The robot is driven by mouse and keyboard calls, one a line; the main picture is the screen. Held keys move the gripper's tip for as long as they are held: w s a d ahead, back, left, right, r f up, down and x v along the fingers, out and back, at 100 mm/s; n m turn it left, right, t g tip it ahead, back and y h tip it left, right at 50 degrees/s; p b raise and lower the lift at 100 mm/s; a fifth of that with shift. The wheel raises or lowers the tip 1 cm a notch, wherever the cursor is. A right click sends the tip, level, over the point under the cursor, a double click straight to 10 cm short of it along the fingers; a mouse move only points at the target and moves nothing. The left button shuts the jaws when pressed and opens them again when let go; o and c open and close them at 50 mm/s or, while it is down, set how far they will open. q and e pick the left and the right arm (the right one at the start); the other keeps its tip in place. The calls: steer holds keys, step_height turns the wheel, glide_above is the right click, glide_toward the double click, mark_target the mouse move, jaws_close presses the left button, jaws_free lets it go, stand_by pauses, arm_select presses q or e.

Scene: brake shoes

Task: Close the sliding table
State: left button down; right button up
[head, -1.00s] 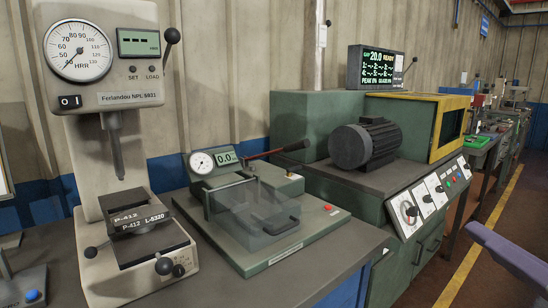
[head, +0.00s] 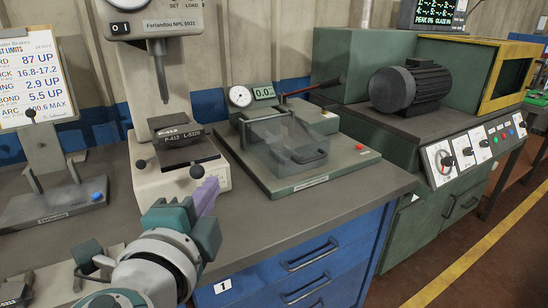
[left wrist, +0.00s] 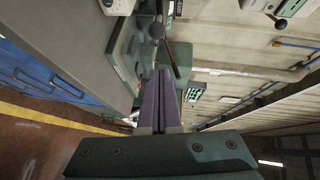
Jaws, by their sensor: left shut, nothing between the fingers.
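No part is labelled as a sliding table, so I cannot tell for sure which one it is. The pale hardness tester (head: 128,45) has a dark slide or block (head: 190,153) marked P-412 L-5320 on its base, below the indenter. The green bench tester (head: 345,172) to its right has a clear box-like cover (head: 285,141) with a dark handle. My left gripper (head: 208,192) is shut and empty, in front of the hardness tester's base, near its front knob. Its purple fingers also show together in the left wrist view (left wrist: 166,98). My right gripper is out of view.
A grey workbench (head: 290,225) with blue drawers carries the testers. A small fixture (head: 55,200) with a blue knob stands at left below a limits chart (head: 28,85). A green machine with a motor (head: 410,88) stands at right. The bench front is partly clear.

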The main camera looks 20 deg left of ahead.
mark_target(180, 152)
arm_select(q)
steer(key=w+a, duration=0.1)
steer(key=w+a+f, duration=0.1)
steer(key=a, duration=0.1)
steer(key=shift+w+a, duration=0.3)
steer(key=w+a+b, duration=0.2)
steer(key=a, duration=0.1)
steer(key=w+a+b, duration=0.2)
steer(key=w+a, duration=0.1)
steer(key=w+a+b, duration=0.2)
steer(key=w+a, duration=0.1)
steer(key=shift+a+f, duration=0.1)
steer(key=shift+a, duration=0.15)
steer(key=shift+w+a+r, duration=0.2)
steer(key=shift+w+a, duration=0.05)
steer(key=shift+w, duration=0.05)
